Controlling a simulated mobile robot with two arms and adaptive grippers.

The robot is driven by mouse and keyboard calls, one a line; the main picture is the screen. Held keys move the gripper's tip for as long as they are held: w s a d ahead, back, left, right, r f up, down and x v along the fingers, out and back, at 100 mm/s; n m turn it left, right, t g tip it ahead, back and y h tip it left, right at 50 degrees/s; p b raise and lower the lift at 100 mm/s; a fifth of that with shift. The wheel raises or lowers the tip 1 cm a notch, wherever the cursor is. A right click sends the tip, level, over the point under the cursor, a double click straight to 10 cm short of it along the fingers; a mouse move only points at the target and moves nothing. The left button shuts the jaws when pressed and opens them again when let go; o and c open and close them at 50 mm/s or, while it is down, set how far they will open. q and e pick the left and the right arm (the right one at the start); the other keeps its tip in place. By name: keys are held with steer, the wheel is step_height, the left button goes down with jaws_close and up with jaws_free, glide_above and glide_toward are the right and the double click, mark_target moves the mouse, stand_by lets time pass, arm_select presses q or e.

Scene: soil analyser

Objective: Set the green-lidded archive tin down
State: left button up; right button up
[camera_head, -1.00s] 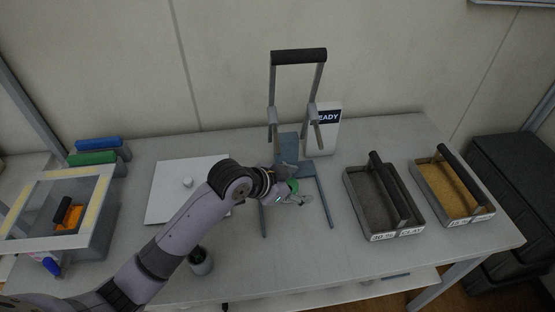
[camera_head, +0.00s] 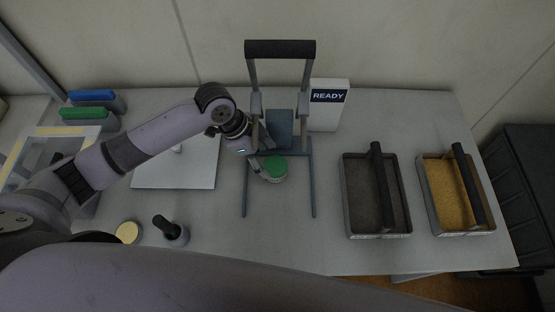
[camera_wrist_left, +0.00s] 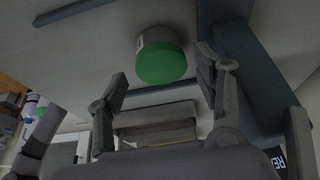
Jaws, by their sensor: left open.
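The archive tin (camera_head: 275,169) is a small round pale tin with a green lid. It stands upright on the table between the legs of a grey frame with a black top bar (camera_head: 280,49). In the left wrist view the tin (camera_wrist_left: 160,57) shows its green lid and pale side, just beyond the fingertips. My left gripper (camera_head: 261,164) is beside the tin, on its left in the head view. In the wrist view its fingers (camera_wrist_left: 163,72) are spread, with nothing between them. I cannot tell whether one finger touches the tin. My right gripper is not in view.
Two handled trays, dark (camera_head: 350,226) and yellow (camera_head: 433,224), stand at right. A white plate (camera_head: 200,176), a black-topped bottle (camera_head: 170,234) and a yellow-topped round item (camera_head: 128,232) are at left. Green (camera_head: 86,113) and blue-handled blocks are behind.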

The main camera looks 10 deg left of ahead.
mark_target(273, 165)
arm_select(q)
steer(key=shift+d+f+p, duration=0.6)
steer(key=shift+d+f, duration=0.3)
steer(key=shift+f, duration=0.3)
steer(key=shift+x, duration=1.2)
steer(key=shift+w+d+f, duration=0.1)
steer(key=shift+w+f, duration=0.05)
steer(key=shift+f, duration=0.15)
steer(key=shift+c, duration=1.5)
steer(key=c, duration=0.8)
steer(key=shift+c, duration=0.2)
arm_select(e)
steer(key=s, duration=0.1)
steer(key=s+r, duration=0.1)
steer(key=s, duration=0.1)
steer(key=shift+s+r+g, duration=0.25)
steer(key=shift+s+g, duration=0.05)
arm_select(q)
steer(key=shift+r, duration=0.15)
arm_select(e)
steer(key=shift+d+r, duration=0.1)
